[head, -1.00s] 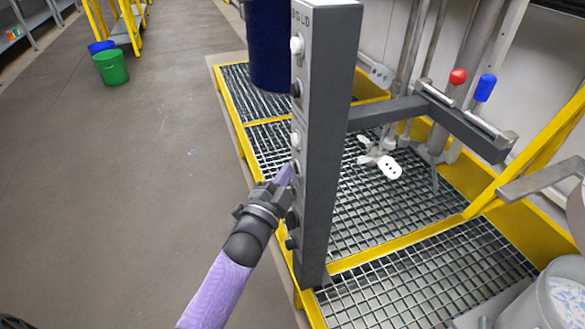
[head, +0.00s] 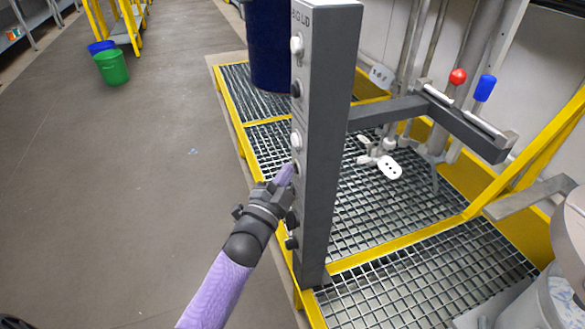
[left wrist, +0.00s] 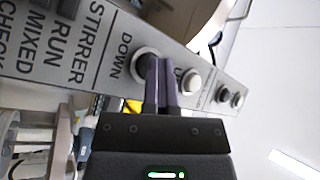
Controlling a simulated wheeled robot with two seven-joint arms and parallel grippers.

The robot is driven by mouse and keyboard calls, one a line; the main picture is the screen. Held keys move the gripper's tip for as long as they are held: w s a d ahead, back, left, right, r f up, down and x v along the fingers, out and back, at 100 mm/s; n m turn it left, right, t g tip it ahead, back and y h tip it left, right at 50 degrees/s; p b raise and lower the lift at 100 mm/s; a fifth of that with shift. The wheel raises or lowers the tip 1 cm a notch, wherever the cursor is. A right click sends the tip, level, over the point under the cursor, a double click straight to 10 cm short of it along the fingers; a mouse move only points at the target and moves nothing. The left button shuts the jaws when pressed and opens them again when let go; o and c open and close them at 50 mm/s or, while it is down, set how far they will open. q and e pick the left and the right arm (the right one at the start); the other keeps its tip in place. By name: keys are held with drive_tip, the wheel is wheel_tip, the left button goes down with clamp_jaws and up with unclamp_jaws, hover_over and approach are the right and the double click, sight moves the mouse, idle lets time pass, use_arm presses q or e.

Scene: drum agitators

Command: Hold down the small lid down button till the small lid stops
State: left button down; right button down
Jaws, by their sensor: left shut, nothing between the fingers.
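A tall grey control post (head: 325,150) carries a column of white and dark buttons. My left gripper (head: 286,174) is shut and empty, its tips at the dark down button below the middle white button. In the left wrist view the closed fingers (left wrist: 160,75) overlap the round button (left wrist: 145,66) beside the word DOWN; they seem to touch it, but its depth is partly hidden. A grey lid (head: 572,240) hangs at the right edge over a drum (head: 550,308), cut off by the picture; a gap seems to show. My right gripper is out of view.
Yellow-framed grating (head: 420,285) lies behind and right of the post. A grey beam (head: 460,125) with red and blue knobs reaches right. The floor to the left is clear up to a green bin (head: 112,67).

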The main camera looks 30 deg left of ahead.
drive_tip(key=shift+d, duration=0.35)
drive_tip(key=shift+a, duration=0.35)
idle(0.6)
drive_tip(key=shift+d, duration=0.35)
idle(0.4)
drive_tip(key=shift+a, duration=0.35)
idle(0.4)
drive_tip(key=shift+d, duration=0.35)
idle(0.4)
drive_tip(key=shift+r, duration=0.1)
use_arm(q)
drive_tip(key=shift+s+a+p, duration=0.35)
drive_tip(key=shift+s+a, duration=0.25)
drive_tip(key=shift+s, duration=0.1)
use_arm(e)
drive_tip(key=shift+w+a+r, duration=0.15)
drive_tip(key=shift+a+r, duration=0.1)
